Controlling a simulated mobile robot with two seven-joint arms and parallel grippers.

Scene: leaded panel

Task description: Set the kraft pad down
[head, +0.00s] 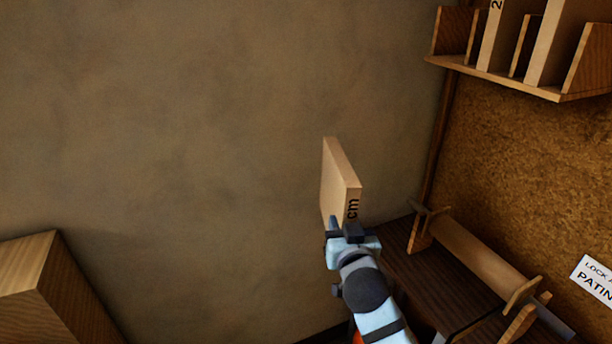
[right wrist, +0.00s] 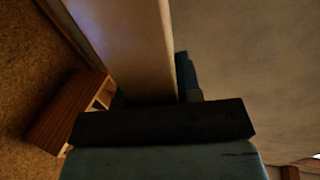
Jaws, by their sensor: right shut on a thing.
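The kraft pad (head: 338,180) is a pale tan slab with "cm" lettered on its narrow edge. It stands roughly upright in the air in the middle of the head view. My right gripper (head: 345,228) is shut on its lower end. In the right wrist view the pad (right wrist: 130,45) rises from between the fingers of the right gripper (right wrist: 150,98), and its far end runs out of the picture. The part of the pad between the fingers is hidden. My left gripper is not in view.
A dark wooden bench (head: 405,258) lies right of the gripper, with a paper roll on a wooden stand (head: 470,250). A shelf with upright boards (head: 510,80) hangs on the corkboard (head: 530,165). A wooden box (head: 50,290) stands lower left. Bare wall fills the middle.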

